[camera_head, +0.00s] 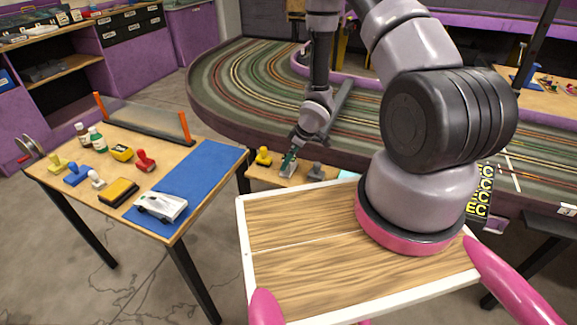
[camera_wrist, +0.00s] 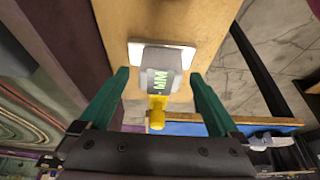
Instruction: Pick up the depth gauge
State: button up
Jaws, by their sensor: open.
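The depth gauge (camera_wrist: 161,72) shows in the wrist view as a grey block with a lit green display on a pale plate, resting on a wooden surface. A yellow rounded piece (camera_wrist: 157,112) is just below it in that view; I cannot tell whether it is part of the gauge. My gripper (camera_wrist: 159,76) is open, with one green finger on each side of the gauge and visible gaps between. In the head view my gripper (camera_head: 288,161) is low over the small wooden shelf (camera_head: 262,175), and its fingers partly hide what is between them.
On the shelf a yellow knobbed object (camera_head: 263,156) stands left of my gripper and a grey one (camera_head: 316,171) right. The slot track (camera_head: 240,85) lies behind. A table at left holds a blue mat (camera_head: 205,170), a white car (camera_head: 160,206), bottles and several tools.

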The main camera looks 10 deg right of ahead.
jog(key=shift+w+a+f, duration=0.2)
jog(key=shift+f, duration=0.4)
grip_shut()
jog(key=shift+r, duration=0.1)
